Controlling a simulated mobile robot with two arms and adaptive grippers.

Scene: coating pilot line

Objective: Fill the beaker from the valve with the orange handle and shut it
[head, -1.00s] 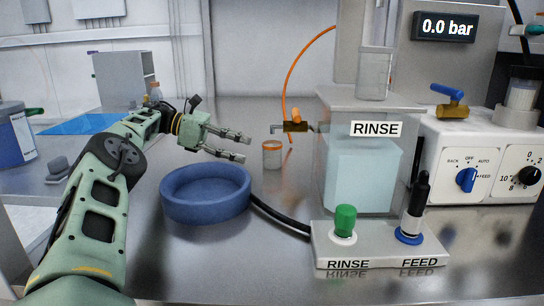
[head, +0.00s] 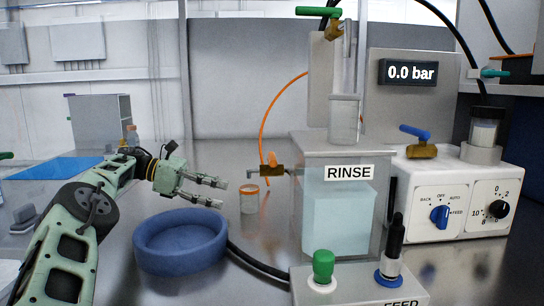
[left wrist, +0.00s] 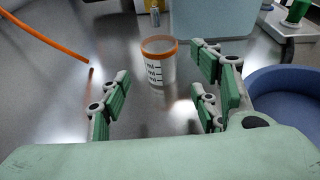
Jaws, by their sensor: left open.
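The beaker (head: 249,203), a small clear cup with an orange rim and dark graduation marks, stands upright on the steel bench. It also shows in the left wrist view (left wrist: 159,68), and I cannot make out any liquid in it. The brass valve with the orange handle (head: 273,162) sits on the side of the rinse tank, its spout close above the beaker; no stream shows. My left gripper (head: 221,195) is open and empty just left of the beaker. In the left wrist view its spread fingers (left wrist: 163,83) point toward the beaker. My right gripper is not in view.
A blue round basin (head: 181,262) lies in front of the left gripper. The RINSE tank (head: 340,158) stands to the right, behind a button box (head: 358,290). Valves with a blue handle (head: 415,133) and a green handle (head: 319,12) are further right and above. An orange tube (head: 274,100) hangs behind.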

